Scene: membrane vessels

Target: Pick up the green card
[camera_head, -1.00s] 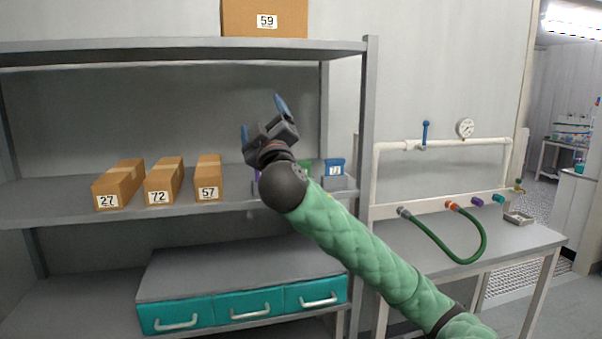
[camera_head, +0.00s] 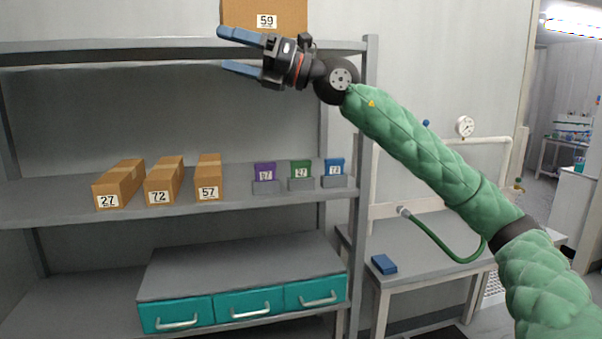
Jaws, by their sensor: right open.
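My left gripper is not in view.
Boxes marked 27 (camera_head: 119,184), 72 (camera_head: 164,181) and 57 (camera_head: 208,178) stand left on the middle shelf (camera_head: 230,204). Teal drawers (camera_head: 249,303) sit below. A blue block (camera_head: 384,264) lies on the side table (camera_head: 425,255), near a green hose (camera_head: 437,250).

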